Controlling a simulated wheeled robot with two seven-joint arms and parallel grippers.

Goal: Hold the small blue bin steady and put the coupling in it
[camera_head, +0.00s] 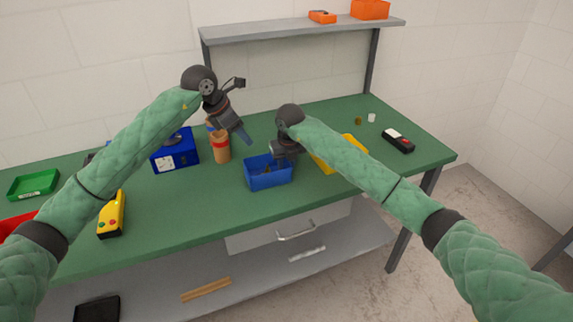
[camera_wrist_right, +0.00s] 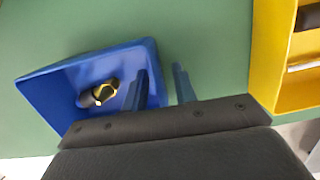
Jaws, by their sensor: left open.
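The small blue bin (camera_head: 268,181) stands on the green table; it also shows in the right wrist view (camera_wrist_right: 60,82). A small black and yellow piece (camera_wrist_right: 100,93), which looks like the coupling, lies inside it. My right gripper (camera_wrist_right: 167,88) is over the bin's right wall, one finger inside and one outside. A strip of green shows between the wall and the outer finger, so it looks open. My left gripper (camera_head: 246,110) is open and empty in the air, above and left of the bin.
An orange-brown cup (camera_head: 221,148) and a blue box (camera_head: 176,152) stand left of the bin. A yellow bin (camera_head: 352,143) is close on its right. A dark meter (camera_head: 398,141) lies farther right. A grey shelf (camera_head: 300,31) is above the back.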

